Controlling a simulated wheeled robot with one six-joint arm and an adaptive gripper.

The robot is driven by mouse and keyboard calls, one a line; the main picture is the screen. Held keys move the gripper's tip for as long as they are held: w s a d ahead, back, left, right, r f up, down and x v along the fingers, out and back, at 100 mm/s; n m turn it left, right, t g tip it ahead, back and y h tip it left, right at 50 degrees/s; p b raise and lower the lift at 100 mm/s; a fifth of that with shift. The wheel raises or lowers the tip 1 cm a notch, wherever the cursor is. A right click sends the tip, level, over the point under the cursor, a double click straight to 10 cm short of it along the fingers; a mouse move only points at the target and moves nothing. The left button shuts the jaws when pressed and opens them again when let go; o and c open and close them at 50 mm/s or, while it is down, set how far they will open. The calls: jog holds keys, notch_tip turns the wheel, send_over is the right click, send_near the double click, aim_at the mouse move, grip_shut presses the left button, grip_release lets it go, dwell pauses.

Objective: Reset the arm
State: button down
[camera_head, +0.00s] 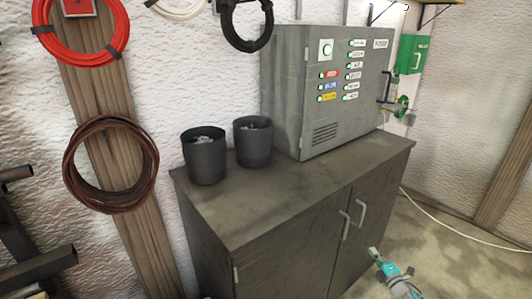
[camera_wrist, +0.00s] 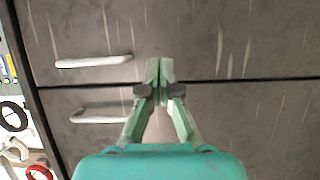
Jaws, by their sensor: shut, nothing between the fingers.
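My gripper (camera_wrist: 160,70) is shut and empty in the wrist view, its pale green fingertips together in front of the dark cabinet doors. The gap between the doors runs just behind the fingers. Two pale bar handles (camera_wrist: 93,61) (camera_wrist: 98,119) lie to the left of the fingers, apart from them. In the head view my gripper (camera_head: 374,251) shows at the lower right, in front of the grey cabinet (camera_head: 230,215) and below its two door handles (camera_head: 345,226) (camera_head: 361,212). Both doors look closed.
Two dark cups (camera_head: 204,158) (camera_head: 253,143) and a grey control box (camera_head: 340,85) stand on the cabinet top. Red (camera_head: 85,58) and brown (camera_head: 70,170) coils hang on the left wall. Dark bars (camera_head: 40,268) jut in at lower left. A pale cable (camera_head: 450,228) crosses the floor at right.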

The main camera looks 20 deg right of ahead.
jog(key=s+a+f+m, duration=0.1)
jog(key=s+a+f, duration=0.15)
jog(key=a, duration=0.25)
jog(key=s+a+f+m, duration=0.1)
jog(key=a+f, duration=0.2)
jog(key=a, duration=0.2)
jog(key=s+a+f+m, duration=0.3)
jog(key=s+a+m, duration=0.4)
jog(key=s+a, duration=1.5)
jog(key=s+a+r+m+g, duration=0.1)
jog(key=s+a+r, duration=0.25)
jog(key=s, duration=0.25)
jog(key=s+a+r+m, duration=0.2)
jog(key=s+a+r, duration=0.15)
jog(key=s, duration=0.25)
jog(key=s+a+r+m+g, duration=0.1)
jog(key=s+a+r, duration=0.2)
jog(key=s+r, duration=0.15)
jog(key=s+a+r+m, duration=0.1)
jog(key=s+r+m, duration=0.1)
jog(key=s+r, duration=0.4)
jog(key=s+a+r+m+g+y, duration=0.1)
jog(key=s+r, duration=0.4)
jog(key=r, duration=0.5)
jog(key=shift+s+a+r+m+y, duration=0.2)
jog(key=shift+s+m+y, duration=0.15)
jog(key=shift+m, duration=0.15)
